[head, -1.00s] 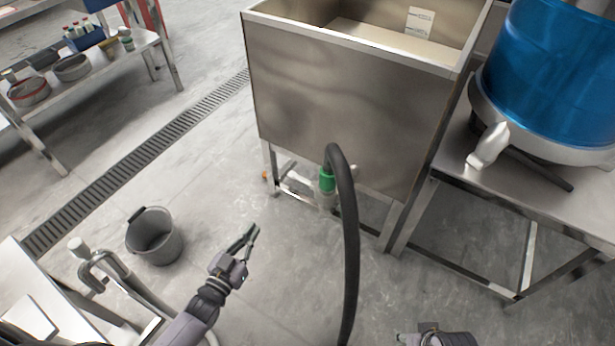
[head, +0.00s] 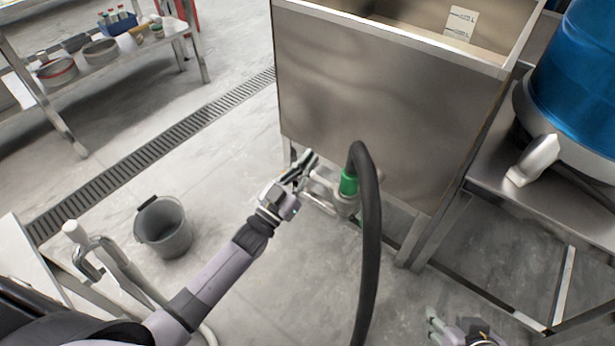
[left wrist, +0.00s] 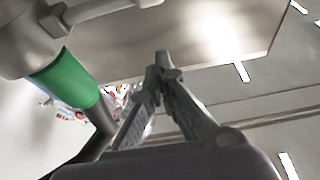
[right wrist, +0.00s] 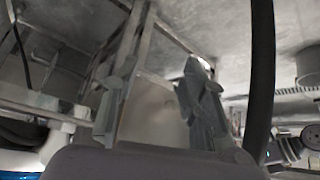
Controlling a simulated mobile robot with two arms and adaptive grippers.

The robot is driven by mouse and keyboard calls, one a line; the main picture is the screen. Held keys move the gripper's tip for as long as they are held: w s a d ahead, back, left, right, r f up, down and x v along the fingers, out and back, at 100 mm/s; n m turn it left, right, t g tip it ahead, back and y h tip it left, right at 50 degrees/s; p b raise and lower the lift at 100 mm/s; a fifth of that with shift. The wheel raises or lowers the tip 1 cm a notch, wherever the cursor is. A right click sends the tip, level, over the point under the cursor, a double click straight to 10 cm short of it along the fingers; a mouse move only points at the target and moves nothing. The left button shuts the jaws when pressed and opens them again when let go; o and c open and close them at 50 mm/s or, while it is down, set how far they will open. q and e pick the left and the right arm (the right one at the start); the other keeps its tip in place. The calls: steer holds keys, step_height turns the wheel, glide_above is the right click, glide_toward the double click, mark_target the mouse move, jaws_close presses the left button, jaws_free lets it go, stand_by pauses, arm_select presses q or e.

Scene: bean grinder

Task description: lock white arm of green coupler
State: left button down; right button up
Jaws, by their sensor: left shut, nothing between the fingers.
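The green coupler (head: 349,183) sits at the end of a black hose, below the front of the steel sink. Its green collar also shows in the left wrist view (left wrist: 66,80), joined to a grey body. A pale rod (left wrist: 100,10) runs from that body along the top; I cannot tell whether it is the white arm. In the head view, pale parts around the coupler are too small to separate. My left gripper (head: 309,160) is shut and empty, left of the coupler and apart from it. My right gripper (right wrist: 158,85) is open and empty, low at the right in the head view (head: 434,320).
The black hose (head: 371,240) hangs to the right of the coupler. The steel sink (head: 380,110) stands behind on legs. A grey bucket (head: 163,228) is on the floor at left. A steel table (head: 545,205) with a blue container (head: 590,80) stands at right.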

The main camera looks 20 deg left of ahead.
mark_target(320, 179)
arm_select(q)
step_height(320, 179, down, 4)
steer(key=shift+s+f+b, duration=0.1)
steer(key=shift+s+b, duration=0.05)
steer(key=shift+b, duration=0.5)
arm_select(e)
steer(key=w+a+r+t+y, duration=0.1)
steer(key=w+a+r+t, duration=0.1)
steer(key=w+r+t, duration=0.2)
steer(key=shift+w+a+r, duration=0.15)
steer(key=shift+w+r, duration=0.15)
steer(key=shift+w, duration=0.9)
